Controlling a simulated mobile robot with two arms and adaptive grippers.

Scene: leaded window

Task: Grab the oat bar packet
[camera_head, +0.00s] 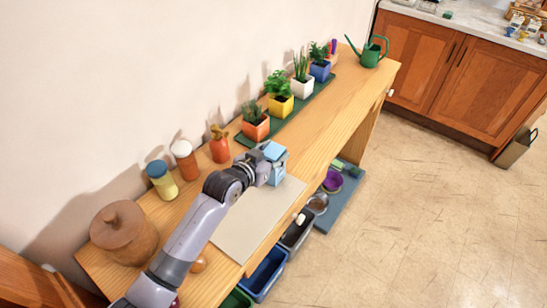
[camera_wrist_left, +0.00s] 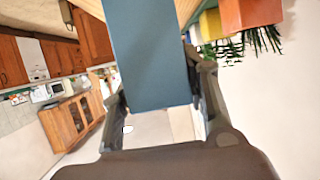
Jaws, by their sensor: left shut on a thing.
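The oat bar packet looks like a blue box (camera_head: 273,150). In the left wrist view the blue packet (camera_wrist_left: 150,55) fills the upper middle, with a finger on each side of it. My left gripper (camera_head: 273,168) is shut on it, over the wooden shelf top near a beige mat. In the left wrist view the fingers (camera_wrist_left: 158,85) flank the packet. The gripper hides part of the packet in the head view, and no label can be read. My right gripper does not show.
The wooden bench (camera_head: 325,125) carries a row of potted plants on a green tray (camera_head: 310,95), bottles, a brown lidded pot (camera_head: 125,235) and a green watering can (camera_head: 370,52). The beige mat (camera_head: 250,222) is bare. Bins (camera_head: 265,272) stand below; open floor lies right.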

